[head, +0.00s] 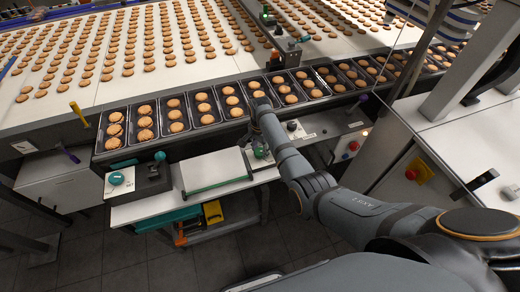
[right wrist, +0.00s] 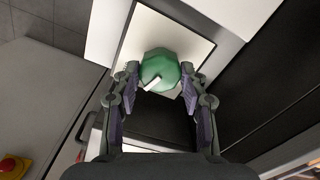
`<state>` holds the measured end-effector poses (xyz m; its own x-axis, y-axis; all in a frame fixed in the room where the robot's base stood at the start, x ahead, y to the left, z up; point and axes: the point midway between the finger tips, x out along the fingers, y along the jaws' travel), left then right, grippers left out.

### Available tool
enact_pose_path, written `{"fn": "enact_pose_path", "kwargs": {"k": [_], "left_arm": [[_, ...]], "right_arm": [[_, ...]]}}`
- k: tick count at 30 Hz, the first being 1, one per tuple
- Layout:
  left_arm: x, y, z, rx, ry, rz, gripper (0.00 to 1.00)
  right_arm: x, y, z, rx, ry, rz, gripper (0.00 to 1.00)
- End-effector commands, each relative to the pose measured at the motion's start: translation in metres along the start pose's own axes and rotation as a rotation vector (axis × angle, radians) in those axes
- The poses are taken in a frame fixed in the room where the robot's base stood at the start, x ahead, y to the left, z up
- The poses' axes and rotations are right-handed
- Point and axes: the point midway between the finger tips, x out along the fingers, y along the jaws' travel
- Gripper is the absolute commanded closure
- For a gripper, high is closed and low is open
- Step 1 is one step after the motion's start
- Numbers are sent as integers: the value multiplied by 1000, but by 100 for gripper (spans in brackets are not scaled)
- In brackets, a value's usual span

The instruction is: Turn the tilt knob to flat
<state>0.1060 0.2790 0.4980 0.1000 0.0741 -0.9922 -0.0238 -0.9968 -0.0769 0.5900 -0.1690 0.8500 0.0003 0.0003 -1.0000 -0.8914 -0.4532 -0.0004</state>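A green knob (right wrist: 160,69) with a white pointer sits on a pale square plate (right wrist: 190,31) in the right wrist view. Its pointer aims to the lower left of that picture. My right gripper (right wrist: 160,75) has one finger on each side of the knob, with the fingertips at or very near its edges. I cannot tell whether they press on it. In the head view the green knob (head: 260,152) shows partly below my right gripper (head: 259,107), whose fingers are hard to make out. My left gripper is not in view.
A teal knob (head: 116,178) and a small lever (head: 159,156) stand on the panel to the left. A row of biscuit trays (head: 178,127) lies behind the panel. A red button (head: 353,146) is to the right. A green-edged white board (head: 213,170) lies between the panels.

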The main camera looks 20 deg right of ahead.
Motion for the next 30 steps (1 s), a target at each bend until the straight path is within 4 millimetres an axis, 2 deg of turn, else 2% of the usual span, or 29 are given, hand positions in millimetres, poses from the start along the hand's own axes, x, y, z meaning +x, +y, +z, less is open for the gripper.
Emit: {"fn": "enact_pose_path", "kwargs": {"k": [1, 4, 11, 17, 30], "left_arm": [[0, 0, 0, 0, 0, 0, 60], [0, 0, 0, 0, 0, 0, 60], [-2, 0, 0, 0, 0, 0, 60], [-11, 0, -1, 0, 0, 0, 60], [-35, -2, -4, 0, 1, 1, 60]], "right_arm": [[0, 0, 0, 0, 0, 1, 76], [0, 0, 0, 0, 0, 1, 88], [-1, 0, 0, -20, 0, 1, 88], [-2, 0, 0, -109, -1, 3, 88], [-3, 0, 0, -499, -2, 3, 88]]}}
